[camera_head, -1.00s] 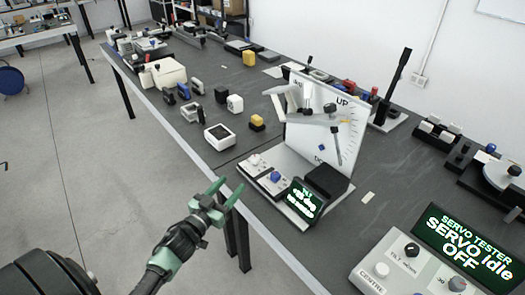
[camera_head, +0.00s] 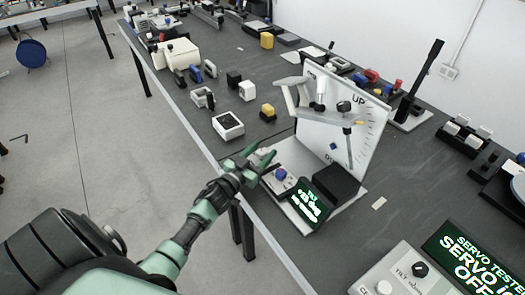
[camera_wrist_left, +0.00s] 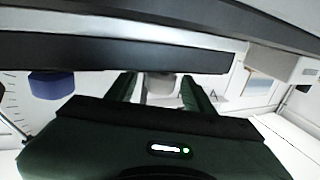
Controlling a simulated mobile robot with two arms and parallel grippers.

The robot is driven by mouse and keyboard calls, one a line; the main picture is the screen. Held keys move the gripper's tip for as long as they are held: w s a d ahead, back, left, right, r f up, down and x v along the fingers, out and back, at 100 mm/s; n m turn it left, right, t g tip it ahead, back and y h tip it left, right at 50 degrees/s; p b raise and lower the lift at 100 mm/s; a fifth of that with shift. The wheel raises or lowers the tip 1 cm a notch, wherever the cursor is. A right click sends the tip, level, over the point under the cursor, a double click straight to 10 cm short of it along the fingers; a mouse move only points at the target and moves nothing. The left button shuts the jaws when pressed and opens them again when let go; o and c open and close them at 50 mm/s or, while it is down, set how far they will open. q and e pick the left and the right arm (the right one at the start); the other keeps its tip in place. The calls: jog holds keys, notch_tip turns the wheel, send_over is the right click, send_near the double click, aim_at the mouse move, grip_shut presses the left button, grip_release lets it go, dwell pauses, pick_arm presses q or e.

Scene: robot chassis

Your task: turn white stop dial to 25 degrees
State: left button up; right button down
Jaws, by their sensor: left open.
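The tilt device (camera_head: 262,198) stands on the table edge, with a blue knob (camera_head: 280,174), a small green-lit display (camera_head: 308,203) whose text is hard to read, and an upright white scale board (camera_head: 360,150). My left gripper (camera_head: 265,154) is open over the near left corner of its panel. The white stop dial is covered by the gripper in the head view. In the left wrist view a whitish knob (camera_wrist_left: 161,87) shows between the two fingers, partly hidden; contact cannot be told. The blue knob (camera_wrist_left: 52,84) is left of them. My right gripper is out of view.
The pivoting grey arm (camera_head: 292,104) of the device rises just beyond my left gripper. A servo tester (camera_head: 410,268) sits at the near right.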

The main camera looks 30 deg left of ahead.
pick_arm(q)
jog(key=shift+w, duration=0.1)
grip_shut()
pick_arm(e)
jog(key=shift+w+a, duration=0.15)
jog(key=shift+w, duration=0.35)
